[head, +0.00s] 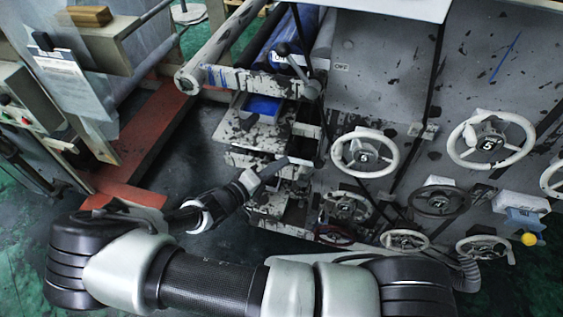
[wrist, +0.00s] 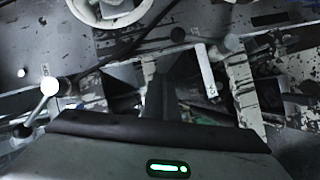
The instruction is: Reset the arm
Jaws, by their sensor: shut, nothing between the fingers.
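My arm (head: 215,280) stretches across the bottom of the head view, bends at the left and reaches back toward the machine. My gripper (head: 280,164) is in front of the open, paint-chipped end of the machine, beside its small shelves. It is shut and holds nothing. In the wrist view my gripper (wrist: 172,62) shows as dark fingers in the middle, pointing at the worn machine frame. I cannot tell whether the fingertips touch the machine.
A grey machine panel (head: 385,75) with several white handwheels (head: 366,155) stands at the right. A lever with a ball end (head: 312,88) sticks out above my gripper. A red-brown frame (head: 150,130) lies at the left. Dark floor (head: 235,245) shows between.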

